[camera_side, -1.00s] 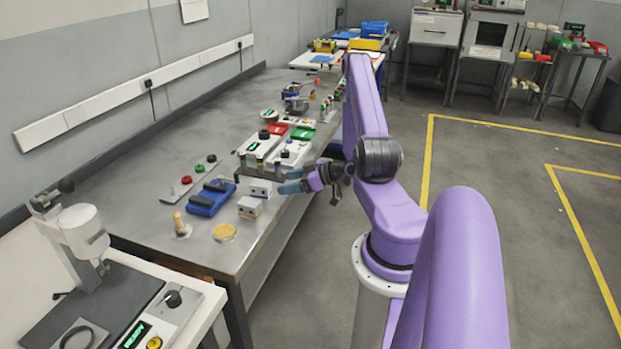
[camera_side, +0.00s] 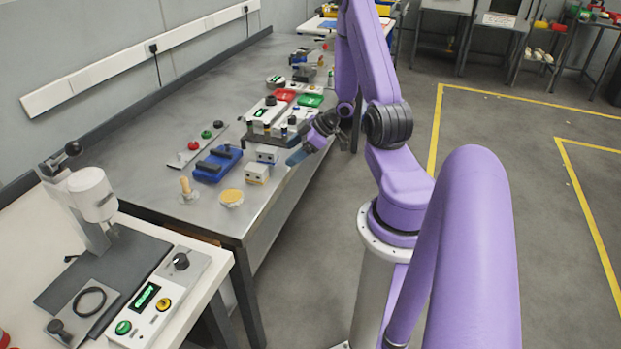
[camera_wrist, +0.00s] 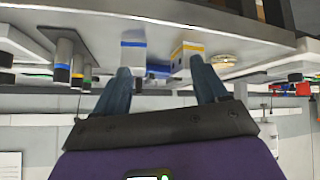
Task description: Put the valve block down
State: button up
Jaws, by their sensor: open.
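Two small pale box-shaped blocks stand side by side near the bench's right edge in the side view. One is farther back (camera_side: 267,155), the other nearer the camera (camera_side: 257,173). In the wrist view, which is upside down, one block has a blue band (camera_wrist: 133,56) and the other a yellow band (camera_wrist: 187,50). I cannot tell which is the valve block. My gripper (camera_side: 297,156) is just right of the blocks at the bench edge. In the wrist view its fingers (camera_wrist: 161,78) are apart with nothing held between them; both blocks show beyond the tips.
The metal bench (camera_side: 160,147) carries a blue tray (camera_side: 217,165), a round yellow-topped piece (camera_side: 231,197) and a wooden-handled stamp (camera_side: 187,188) near the blocks. A press (camera_side: 95,200) stands on the front table. The bench's left part is largely clear.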

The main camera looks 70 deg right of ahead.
jog(key=w+a+r+n+g+h, duration=0.1)
jog(key=w+a+r+n+g, duration=0.15)
jog(key=a, duration=0.25)
jog(key=w+a+r+n+g+h, duration=0.1)
jog(key=w+a+r, duration=0.15)
jog(key=a, duration=0.25)
jog(key=s+a+r+n+g, duration=0.1)
jog(key=s+a+r, duration=0.3)
jog(key=a, duration=0.5)
jog(key=s+a+r+n+g, duration=0.1)
jog(key=s+a+r, duration=0.3)
jog(key=a, duration=0.5)
jog(key=shift+s+r, duration=0.15)
jog(key=shift+s, duration=0.35)
jog(key=shift+o, duration=0.5)
jog(key=s+a+r+n+g, duration=0.1)
jog(key=s, duration=0.5)
jog(key=s+a+r+n+g, duration=0.1)
jog(key=s+a+r+g, duration=0.1)
jog(key=s, duration=0.4)
jog(key=shift+a+r, duration=0.25)
jog(key=shift+o, duration=1.4)
jog(key=shift+s+r, duration=0.1)
jog(key=shift+s, duration=0.2)
